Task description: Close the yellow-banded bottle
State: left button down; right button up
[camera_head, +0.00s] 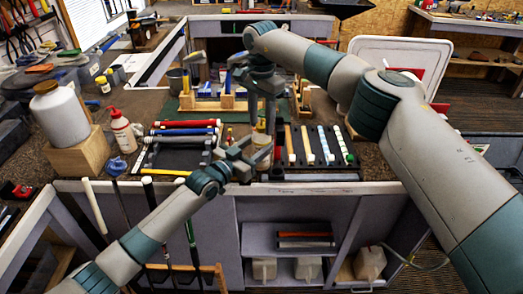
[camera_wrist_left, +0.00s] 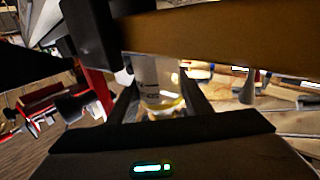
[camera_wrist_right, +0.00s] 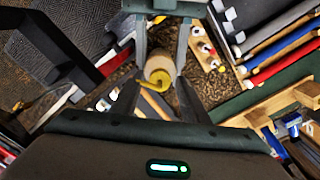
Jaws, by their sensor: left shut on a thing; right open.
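The yellow-banded bottle (camera_head: 263,146) is small and pale, at the front of the workbench in the head view. In the left wrist view the bottle (camera_wrist_left: 163,78) is whitish, with a yellow band low on it, between the fingers. My left gripper (camera_head: 252,155) is shut on it. My right gripper (camera_head: 264,112) is open, pointing down just above the bottle. In the right wrist view the bottle's round tan top (camera_wrist_right: 159,66) lies between the open fingers, with yellow beside it. I cannot tell whether that top is a cap or the open mouth. No separate cap can be made out.
A rack of coloured grips (camera_head: 187,131) stands left of the bottle, and a dark tray of several grips (camera_head: 318,146) stands right. A red-capped white bottle (camera_head: 122,131) and a large white jug (camera_head: 60,114) on a wooden block stand at left. Wooden clamp blocks (camera_head: 228,101) stand behind.

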grip_shut()
